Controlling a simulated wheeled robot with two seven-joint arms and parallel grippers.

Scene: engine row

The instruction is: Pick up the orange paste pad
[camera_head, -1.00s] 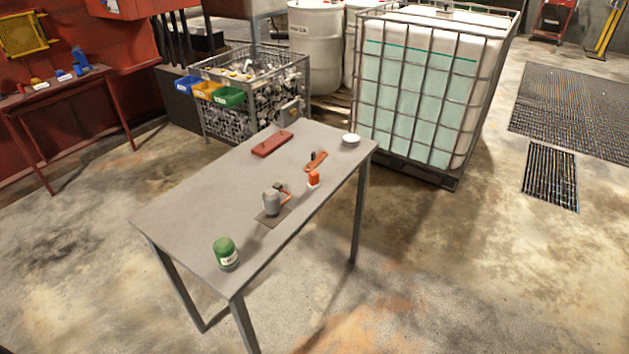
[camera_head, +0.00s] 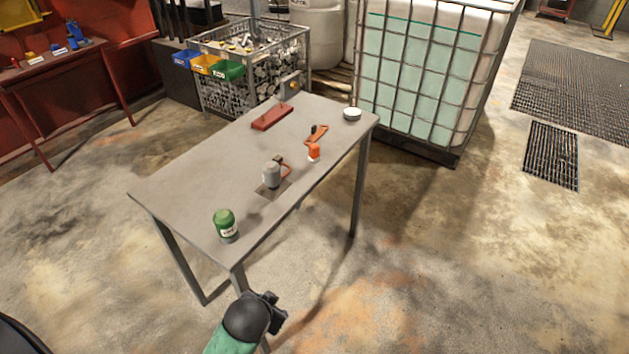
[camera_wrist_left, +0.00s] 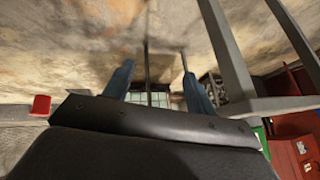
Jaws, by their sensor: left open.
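A small orange piece with a white base (camera_head: 313,152) stands near the right edge of the grey table (camera_head: 185,205); I take it for the orange paste pad. A flat orange-brown piece with a dark knob (camera_head: 316,134) lies just behind it. My left arm shows at the bottom of the head view, below the table's near corner and well away from the pad; its fingers are not clear there. In the left wrist view my left gripper (camera_wrist_left: 158,72) is open and empty, with its two bluish fingers apart. The pad cannot be made out in that view.
A grey pot with an orange handle (camera_head: 271,175) stands on a dark mat, with a green canister (camera_head: 225,222) nearer. A red block (camera_head: 272,118) and a white dish (camera_head: 352,114) are farther back. A caged tank (camera_head: 420,75) stands behind the table.

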